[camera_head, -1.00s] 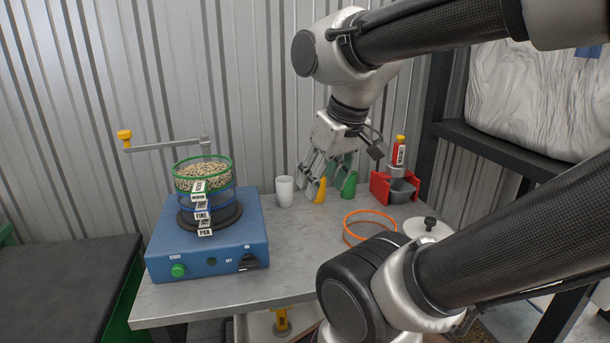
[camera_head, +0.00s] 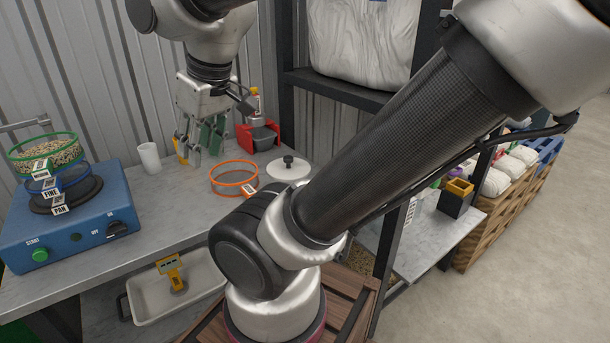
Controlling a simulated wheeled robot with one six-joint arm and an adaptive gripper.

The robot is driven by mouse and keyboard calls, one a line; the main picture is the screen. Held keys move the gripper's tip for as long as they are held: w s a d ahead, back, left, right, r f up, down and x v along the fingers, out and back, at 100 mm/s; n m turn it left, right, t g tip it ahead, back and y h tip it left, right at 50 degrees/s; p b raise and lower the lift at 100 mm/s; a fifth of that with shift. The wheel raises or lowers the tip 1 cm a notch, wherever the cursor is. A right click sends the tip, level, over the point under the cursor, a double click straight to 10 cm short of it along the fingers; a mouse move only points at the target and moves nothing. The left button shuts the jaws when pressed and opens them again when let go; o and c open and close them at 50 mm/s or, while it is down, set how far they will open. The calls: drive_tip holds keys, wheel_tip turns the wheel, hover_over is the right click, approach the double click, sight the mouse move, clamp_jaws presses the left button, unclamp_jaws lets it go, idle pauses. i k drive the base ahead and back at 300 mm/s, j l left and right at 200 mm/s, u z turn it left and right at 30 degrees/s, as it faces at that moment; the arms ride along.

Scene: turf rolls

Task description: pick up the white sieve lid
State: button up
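The white sieve lid (camera_head: 277,174) is a flat round disc with a black knob (camera_head: 288,159) on top. It lies on the grey metal bench near the right end, beside the orange-rimmed sieve (camera_head: 222,163). My arm's dark lower link passes just in front of its near right side. My gripper (camera_head: 194,153) is left of the lid and farther back, above the rear of the bench, pointing down. Its fingers are apart and nothing shows held between them. A yellow scoop (camera_head: 182,153) and a green scoop (camera_head: 216,139) are seen close by the fingers.
A blue shaker (camera_head: 95,222) with stacked sieves stands at the left. A white cup (camera_head: 149,157) is behind it. A red holder (camera_head: 245,138) with a grey bin stands at the back. A black shelf post rises right of the bench.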

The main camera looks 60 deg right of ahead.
sight(288, 169)
drive_tip(key=k+z, duration=0.1)
drive_tip(key=z, duration=0.7)
drive_tip(key=k+l+z, duration=0.1)
drive_tip(key=z, duration=0.3)
drive_tip(key=j+z, duration=0.55)
drive_tip(key=j, duration=0.25)
drive_tip(key=i+l+u, duration=0.2)
drive_tip(key=l, duration=0.2)
drive_tip(key=l+u, duration=0.2)
drive_tip(key=l, duration=0.2)
